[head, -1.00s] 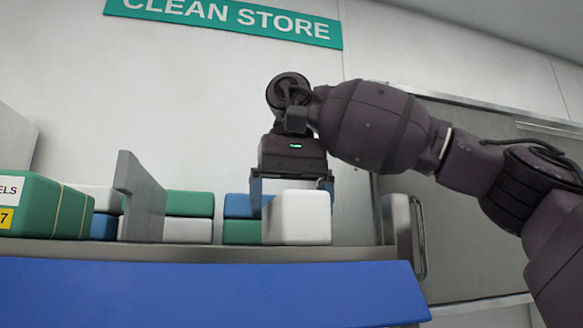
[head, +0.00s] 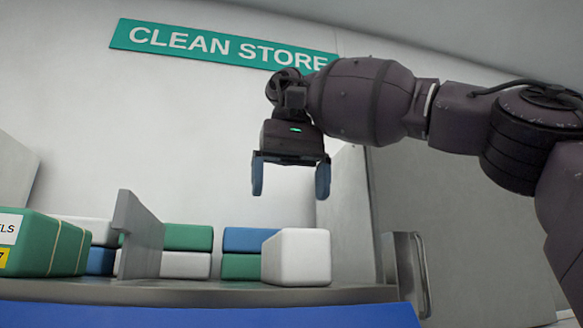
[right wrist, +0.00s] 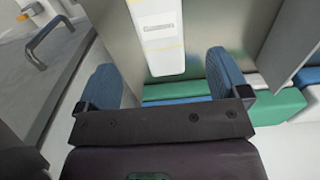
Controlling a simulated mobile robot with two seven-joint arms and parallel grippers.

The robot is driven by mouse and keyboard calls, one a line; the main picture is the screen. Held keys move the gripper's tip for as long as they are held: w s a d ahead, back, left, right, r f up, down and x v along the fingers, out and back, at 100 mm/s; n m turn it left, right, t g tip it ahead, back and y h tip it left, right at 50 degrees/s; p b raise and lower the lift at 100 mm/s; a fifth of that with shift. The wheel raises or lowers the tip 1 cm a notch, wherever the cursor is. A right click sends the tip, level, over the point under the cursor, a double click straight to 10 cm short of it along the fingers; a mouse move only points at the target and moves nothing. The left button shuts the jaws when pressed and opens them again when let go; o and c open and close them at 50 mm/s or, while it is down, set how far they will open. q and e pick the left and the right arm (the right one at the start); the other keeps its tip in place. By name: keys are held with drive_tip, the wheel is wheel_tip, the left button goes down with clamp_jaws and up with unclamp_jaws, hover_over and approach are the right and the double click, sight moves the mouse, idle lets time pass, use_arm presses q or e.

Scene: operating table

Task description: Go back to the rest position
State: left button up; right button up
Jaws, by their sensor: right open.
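My right gripper (head: 290,178) is open and empty in the head view. It hangs above the shelf, its two blue-padded fingers pointing down over a white pack (head: 297,257), with a clear gap between them. In the right wrist view both fingers (right wrist: 165,85) stand apart. A white pack with a label (right wrist: 162,40) shows beyond and between them. My left gripper is not in view.
The shelf (head: 200,293) holds green, blue and white packs. A grey divider (head: 139,235) stands among them, and a green labelled pack (head: 45,243) sits at the left. A metal handle (head: 420,275) is at the right. A "CLEAN STORE" sign (head: 220,45) hangs behind.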

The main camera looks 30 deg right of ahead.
drive_tip(key=shift+r, duration=1.15)
